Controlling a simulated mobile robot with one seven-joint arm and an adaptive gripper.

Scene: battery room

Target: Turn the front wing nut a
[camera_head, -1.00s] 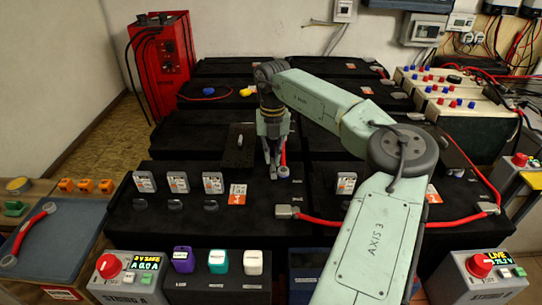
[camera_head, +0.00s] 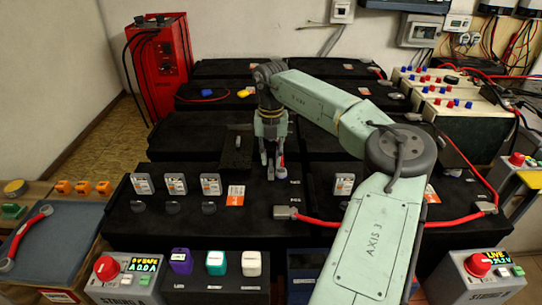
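My gripper (camera_head: 271,172) points down over the dark battery top in the middle of the bench. Its fingertips are close together at the rear edge of the front battery row. No wing nut can be made out clearly; the fingers and the small scale hide the detail. Whether anything is between the fingers is unclear.
A red cable (camera_head: 325,222) runs right from a grey terminal lug (camera_head: 285,212) in front of my gripper. Purple, teal and white capped blocks (camera_head: 216,262) stand in front. A red charger (camera_head: 160,65) stands back left.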

